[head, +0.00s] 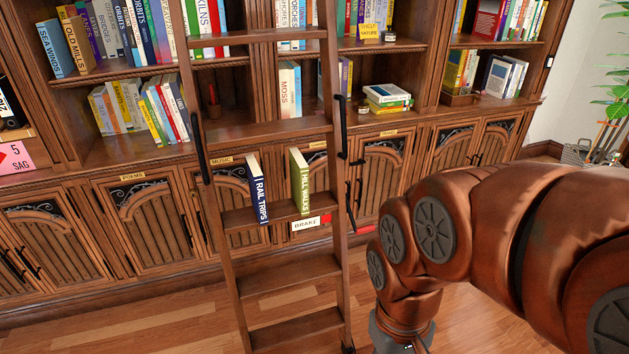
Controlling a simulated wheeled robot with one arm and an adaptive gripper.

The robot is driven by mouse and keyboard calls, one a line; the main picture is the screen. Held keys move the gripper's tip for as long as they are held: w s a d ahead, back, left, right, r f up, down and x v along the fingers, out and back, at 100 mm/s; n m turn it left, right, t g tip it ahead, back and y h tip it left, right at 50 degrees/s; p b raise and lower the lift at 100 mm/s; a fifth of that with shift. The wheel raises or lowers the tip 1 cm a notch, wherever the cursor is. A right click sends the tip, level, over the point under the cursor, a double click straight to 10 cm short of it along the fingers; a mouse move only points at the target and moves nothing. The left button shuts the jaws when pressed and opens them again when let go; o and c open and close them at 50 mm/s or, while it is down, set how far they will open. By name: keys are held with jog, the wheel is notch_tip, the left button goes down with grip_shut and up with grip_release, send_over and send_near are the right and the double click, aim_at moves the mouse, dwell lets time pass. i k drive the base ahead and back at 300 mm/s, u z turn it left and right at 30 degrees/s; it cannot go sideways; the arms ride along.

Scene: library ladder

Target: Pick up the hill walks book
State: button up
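The hill walks book (300,182) is olive green with a pale title on its spine. It stands upright on a tread of the wooden ladder (275,281), near the tread's right side. A dark blue book, Rail Trips (258,190), stands on the same tread to its left, with a gap between them. My arm reaches in from the right. My gripper (401,345) is at the bottom edge, right of the ladder and apart from both books. Its fingers are cut off by the frame, so their opening does not show.
A "BRAKE" label (306,224) with a red part sits under the book on the tread's front. The ladder's side rails and black handles (342,127) flank the books. Bookshelves and cabinets (148,213) stand behind. The wooden floor (170,325) left of the ladder is clear.

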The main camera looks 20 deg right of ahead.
aim_at(299, 168)
jog(key=u, duration=2.35)
jog(key=i, duration=1.55)
jog(key=z, duration=2.75)
